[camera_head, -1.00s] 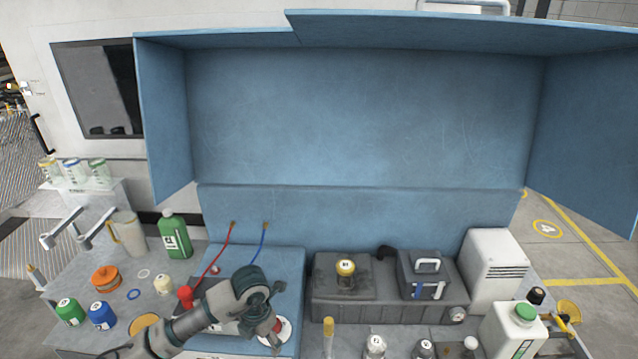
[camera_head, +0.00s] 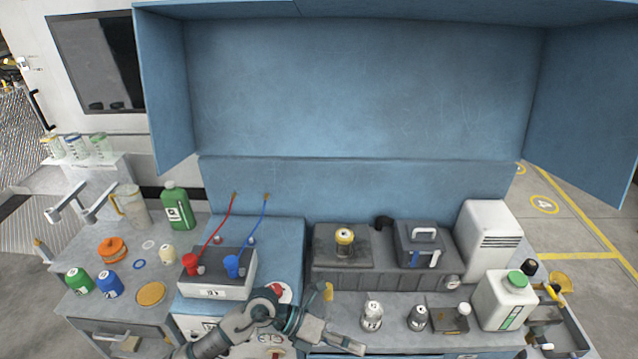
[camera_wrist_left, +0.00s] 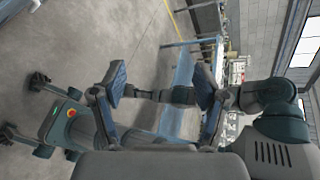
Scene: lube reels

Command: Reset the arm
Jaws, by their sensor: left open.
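My left arm reaches in from the bottom of the head view, low over the front of the bench. My left gripper (camera_head: 342,334) points right, in front of the bench's front edge, and holds nothing. My right gripper is not seen in the head view.
A white box with red and blue caps (camera_head: 215,283) stands left of my arm. Small bottles (camera_head: 372,316) and a white jug (camera_head: 503,300) stand at right. A grey unit (camera_head: 385,275) sits behind. Orange, green and blue containers stand at left.

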